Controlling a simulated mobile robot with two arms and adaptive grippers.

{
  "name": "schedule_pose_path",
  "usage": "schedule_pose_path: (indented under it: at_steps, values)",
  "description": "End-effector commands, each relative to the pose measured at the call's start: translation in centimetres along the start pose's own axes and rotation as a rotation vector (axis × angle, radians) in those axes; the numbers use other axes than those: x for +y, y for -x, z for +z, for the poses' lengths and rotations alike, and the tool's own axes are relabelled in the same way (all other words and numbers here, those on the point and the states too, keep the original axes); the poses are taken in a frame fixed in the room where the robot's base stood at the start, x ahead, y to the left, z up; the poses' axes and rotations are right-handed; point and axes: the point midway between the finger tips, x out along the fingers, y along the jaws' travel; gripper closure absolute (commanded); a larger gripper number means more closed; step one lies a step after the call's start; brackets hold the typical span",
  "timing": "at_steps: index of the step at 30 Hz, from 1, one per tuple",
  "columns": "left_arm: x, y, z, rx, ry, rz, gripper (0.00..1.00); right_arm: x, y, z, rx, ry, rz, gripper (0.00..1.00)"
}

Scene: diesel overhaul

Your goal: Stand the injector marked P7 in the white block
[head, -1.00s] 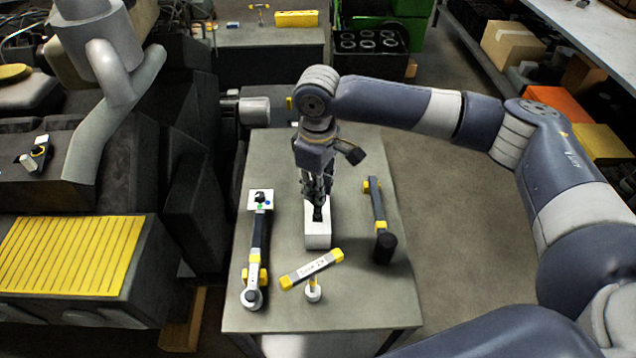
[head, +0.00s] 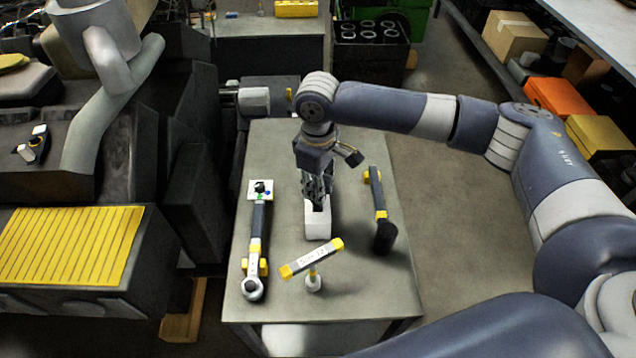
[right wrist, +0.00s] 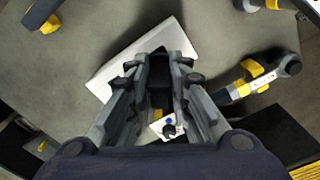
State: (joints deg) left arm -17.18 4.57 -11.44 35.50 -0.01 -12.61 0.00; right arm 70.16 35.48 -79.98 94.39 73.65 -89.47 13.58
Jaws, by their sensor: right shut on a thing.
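The white block (head: 319,226) stands upright near the middle of the grey table. My right gripper (head: 317,197) is directly at its top, pointing down. In the right wrist view my right gripper (right wrist: 160,95) is shut on a dark, narrow piece (right wrist: 159,72), apparently the injector, with the white block (right wrist: 120,72) behind it. The fingers hide most of the piece, and I cannot read a P7 mark. I cannot tell how far its lower end is inside the block. My left gripper is not in view.
A black-and-yellow hammer-like tool (head: 378,208) lies right. A yellow-ended labelled bar (head: 312,259) on a small stand is in front of the block.

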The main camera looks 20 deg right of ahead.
Motion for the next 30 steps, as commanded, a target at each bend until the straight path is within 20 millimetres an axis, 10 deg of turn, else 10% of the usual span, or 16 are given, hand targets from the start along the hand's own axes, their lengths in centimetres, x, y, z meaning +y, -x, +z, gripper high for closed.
schedule_pose_path:
  at_steps: [30]
  values:
    - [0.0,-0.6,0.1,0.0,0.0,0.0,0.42,0.0,-3.4,0.0,0.001,0.0,0.0,1.0]
